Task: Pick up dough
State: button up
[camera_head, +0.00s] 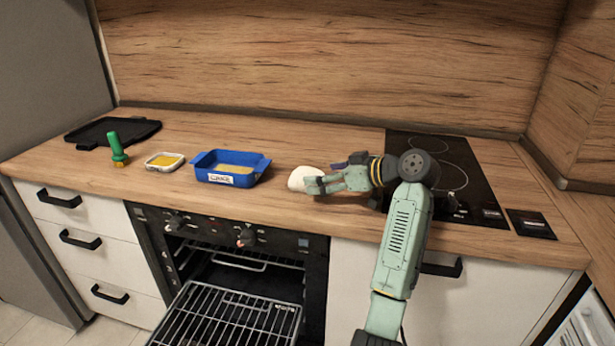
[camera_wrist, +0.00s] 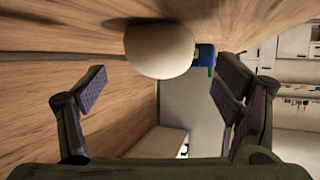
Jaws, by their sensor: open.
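The dough (camera_head: 303,178) is a smooth, off-white round lump on the wooden counter, right of the blue baking dish. My gripper (camera_head: 326,180) is at its right side, low over the counter, with its fingers pointing left toward it. In the wrist view the dough (camera_wrist: 160,50) shows at the top middle, ahead of the open fingers of my gripper (camera_wrist: 160,92). The fingers stand wide apart and nothing is between their tips. I cannot tell whether a finger touches the dough.
A black cooktop (camera_head: 468,180) lies right. Below, the oven is open with its rack (camera_head: 228,318) pulled out.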

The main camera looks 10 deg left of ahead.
aim_at(313, 172)
jog(key=p+x, duration=0.1)
jog(key=x, duration=0.2)
jog(key=shift+a, duration=0.4)
jog(key=shift+w+a+f, duration=0.1)
jog(key=shift+f, duration=0.05)
jog(key=shift+c, duration=0.4)
jog(key=c, duration=1.3)
jog(key=shift+c, duration=0.5)
